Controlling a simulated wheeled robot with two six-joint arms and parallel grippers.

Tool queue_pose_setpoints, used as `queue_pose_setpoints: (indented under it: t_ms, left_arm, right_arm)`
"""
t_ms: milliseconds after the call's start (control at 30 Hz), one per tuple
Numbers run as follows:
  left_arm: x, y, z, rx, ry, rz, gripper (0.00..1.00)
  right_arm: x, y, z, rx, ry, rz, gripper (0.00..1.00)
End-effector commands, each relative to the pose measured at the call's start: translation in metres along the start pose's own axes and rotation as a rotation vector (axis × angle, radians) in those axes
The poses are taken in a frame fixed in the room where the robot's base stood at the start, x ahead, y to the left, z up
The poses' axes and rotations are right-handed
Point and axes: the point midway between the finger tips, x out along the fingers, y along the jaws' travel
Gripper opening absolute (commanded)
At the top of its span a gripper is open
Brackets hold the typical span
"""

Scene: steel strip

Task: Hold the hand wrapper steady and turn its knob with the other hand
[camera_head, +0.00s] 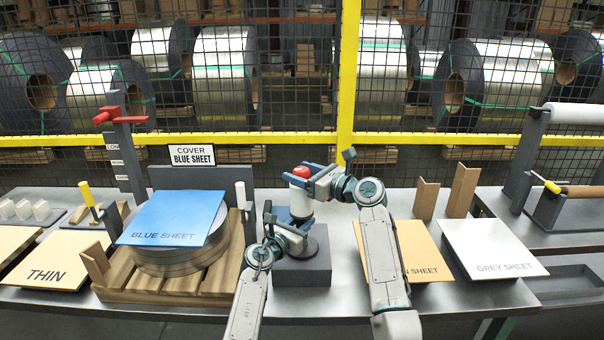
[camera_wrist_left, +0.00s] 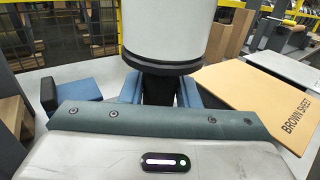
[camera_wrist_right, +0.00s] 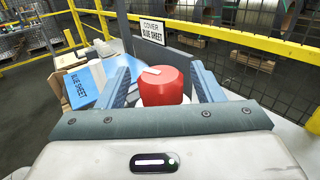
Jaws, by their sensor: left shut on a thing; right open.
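The hand wrapper (camera_head: 299,204) stands upright on a dark grey block (camera_head: 303,268), a white roll with a red knob (camera_head: 301,171) on top. My left gripper (camera_head: 283,217) is shut on its dark lower neck, just under the white roll. In the left wrist view the white roll (camera_wrist_left: 166,30) rises above the blue fingers. My right gripper (camera_head: 304,178) is open at the top. In the right wrist view the red knob (camera_wrist_right: 163,86) sits between its two spread fingers; contact cannot be told.
A blue sheet (camera_head: 172,215) lies on a coil on a wooden pallet to the left. A brown sheet (camera_head: 420,249) and a grey sheet (camera_head: 490,248) lie to the right. A sign (camera_head: 192,156) stands behind the coil. A yellow-framed mesh fence (camera_head: 348,70) closes off the back.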

Motion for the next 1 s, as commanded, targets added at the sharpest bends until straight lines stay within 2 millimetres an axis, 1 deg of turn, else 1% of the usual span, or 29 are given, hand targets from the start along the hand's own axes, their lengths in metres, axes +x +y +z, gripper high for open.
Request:
queue_pose_setpoints:
  t_ms: [133, 167, 200, 367, 567, 1000]
  left_arm:
    - [-0.0003, -0.0001, -0.0021, -0.001, 0.003, 0.0, 0.0]
    - [-0.0003, -0.0001, -0.0021, -0.001, 0.003, 0.0, 0.0]
    - [-0.0003, -0.0001, -0.0021, -0.001, 0.003, 0.0, 0.0]
    - [-0.0003, 0.0, -0.0022, 0.0, 0.003, 0.0, 0.0]
    - [-0.0003, 0.0, -0.0022, 0.0, 0.003, 0.0, 0.0]
    - [-0.0002, -0.0002, -0.0021, 0.0, 0.003, 0.0, 0.0]
  right_arm:
    - [-0.0002, 0.0001, -0.0001, 0.0, 0.0, 0.0, 0.6]
    - [-0.0002, 0.0001, -0.0001, 0.0, 0.0, 0.0, 0.57]
    - [-0.0002, 0.0001, -0.0001, 0.0, 0.0, 0.0, 0.49]
    - [-0.0003, 0.0001, -0.0002, 0.0, 0.0, 0.0, 0.17]
    - [0.0004, 0.0016, -0.0005, 0.0, 0.0, -0.022, 0.17]
    - [0.0013, 0.0025, -0.0018, 0.004, 0.002, -0.328, 0.17]
